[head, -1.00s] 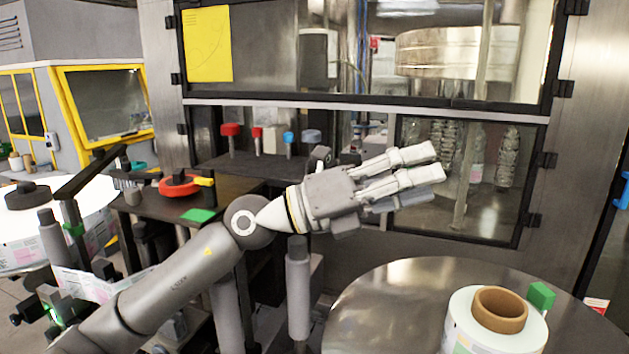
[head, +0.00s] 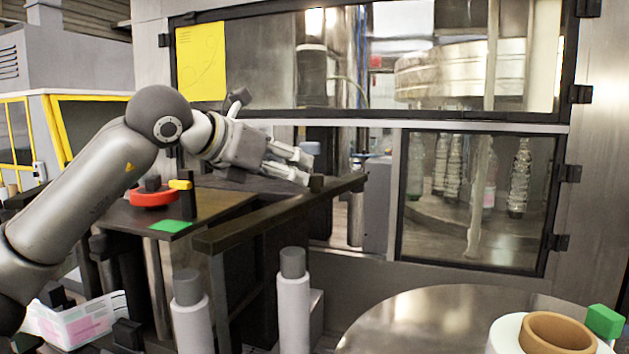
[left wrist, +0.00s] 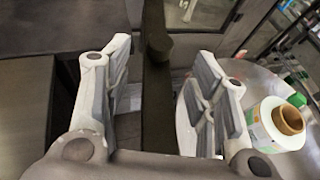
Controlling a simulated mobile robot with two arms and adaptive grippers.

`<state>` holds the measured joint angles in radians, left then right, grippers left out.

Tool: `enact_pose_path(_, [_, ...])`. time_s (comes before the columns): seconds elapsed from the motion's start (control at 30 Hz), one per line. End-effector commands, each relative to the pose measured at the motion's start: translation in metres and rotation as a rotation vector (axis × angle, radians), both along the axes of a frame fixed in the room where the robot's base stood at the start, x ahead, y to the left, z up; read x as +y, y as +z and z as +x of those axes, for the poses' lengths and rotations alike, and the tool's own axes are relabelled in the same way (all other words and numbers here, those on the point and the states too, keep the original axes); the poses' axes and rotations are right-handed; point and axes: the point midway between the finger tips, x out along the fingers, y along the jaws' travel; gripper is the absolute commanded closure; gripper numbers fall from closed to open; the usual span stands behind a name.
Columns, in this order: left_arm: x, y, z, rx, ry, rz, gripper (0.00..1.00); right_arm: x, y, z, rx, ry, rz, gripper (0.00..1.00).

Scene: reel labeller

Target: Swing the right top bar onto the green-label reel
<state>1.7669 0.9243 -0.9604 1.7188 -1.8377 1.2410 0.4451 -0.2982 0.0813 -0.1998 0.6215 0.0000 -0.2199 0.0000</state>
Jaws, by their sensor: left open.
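The right top bar (head: 270,212) is a long dark bar on a dark upright. It reaches back and right, with a small knob near its far end. The green-label reel (head: 508,334) is white with a brown core and stands on the round metal table at lower right, partly cut off. It also shows in the left wrist view (left wrist: 262,120), clear of the bar. My left gripper (head: 306,166) is open near the bar's far end. In the left wrist view the bar (left wrist: 155,105) runs between the spread fingers, apparently untouched. My right gripper is not in view.
The round metal table (head: 420,315) has bare room left of the reel. A green block (head: 603,322) is beside the reel. Grey posts (head: 293,300) stand in front of the bar. The windowed machine front (head: 480,200) is close behind. A red round part (head: 154,197) is on the dark table.

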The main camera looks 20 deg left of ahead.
Motion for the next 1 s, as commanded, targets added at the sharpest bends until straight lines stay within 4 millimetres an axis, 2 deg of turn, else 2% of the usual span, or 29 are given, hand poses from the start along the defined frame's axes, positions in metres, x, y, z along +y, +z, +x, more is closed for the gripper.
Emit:
enact_pose_path(0.3, [-0.021,-0.021,0.052,0.005,-0.002,0.0,0.47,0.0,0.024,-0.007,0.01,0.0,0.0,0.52])
enact_pose_path(0.5, [-0.029,-0.031,0.072,0.004,-0.002,-0.001,0.47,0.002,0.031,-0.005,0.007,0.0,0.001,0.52])
enact_pose_path(0.87, [-0.031,-0.035,0.078,0.001,-0.004,-0.001,0.47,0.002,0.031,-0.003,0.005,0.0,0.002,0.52])
enact_pose_path(1.0, [-0.031,-0.035,0.078,0.001,-0.004,-0.001,0.63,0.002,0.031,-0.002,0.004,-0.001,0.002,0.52])
